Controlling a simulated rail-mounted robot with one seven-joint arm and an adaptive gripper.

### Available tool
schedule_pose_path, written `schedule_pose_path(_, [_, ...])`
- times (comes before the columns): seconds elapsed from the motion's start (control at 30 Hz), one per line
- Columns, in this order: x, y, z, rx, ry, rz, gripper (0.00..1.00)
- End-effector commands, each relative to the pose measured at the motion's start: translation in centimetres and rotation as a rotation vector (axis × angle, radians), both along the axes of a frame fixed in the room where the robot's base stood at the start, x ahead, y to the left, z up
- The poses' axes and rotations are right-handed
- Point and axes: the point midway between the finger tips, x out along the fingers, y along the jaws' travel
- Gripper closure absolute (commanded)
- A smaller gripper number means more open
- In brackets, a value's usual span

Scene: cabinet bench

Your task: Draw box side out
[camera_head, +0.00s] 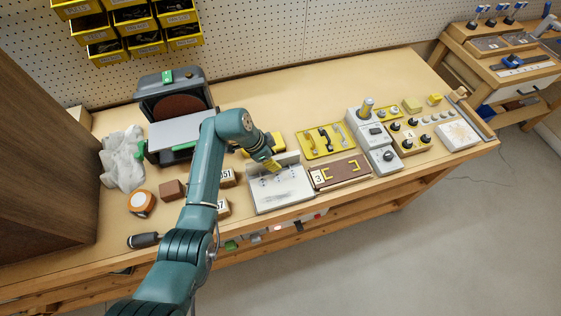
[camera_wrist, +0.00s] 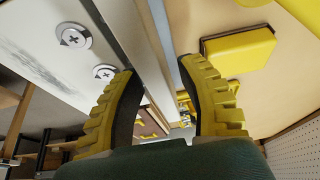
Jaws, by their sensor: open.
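A light grey metal box (camera_head: 283,192) stands near the bench's front edge, with small round fasteners on its face. In the wrist view its pale face (camera_wrist: 45,50) shows cross-head screws, and a grey upright side panel (camera_wrist: 157,55) runs from the top toward the gap between my fingers. My gripper (camera_head: 273,166) is at the box's back edge, pointing down. In the wrist view my gripper (camera_wrist: 160,85) is open, with its yellow ridged fingers apart on either side of the panel's edge. I cannot tell whether either finger touches the panel.
A yellow block (camera_wrist: 238,47) lies close beside my right finger. A brown board marked 3 (camera_head: 340,173) and a yellow tray with handles (camera_head: 325,140) are right of the box. Number-marked blocks (camera_head: 227,178) stand left.

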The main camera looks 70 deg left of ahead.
Motion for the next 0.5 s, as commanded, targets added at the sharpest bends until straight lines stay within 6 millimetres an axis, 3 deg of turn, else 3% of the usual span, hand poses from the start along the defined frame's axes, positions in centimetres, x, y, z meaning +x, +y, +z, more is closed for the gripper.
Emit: schedule_pose_path(0.5, [0.0,0.0,4.6,0.0,-0.001,0.0,0.61])
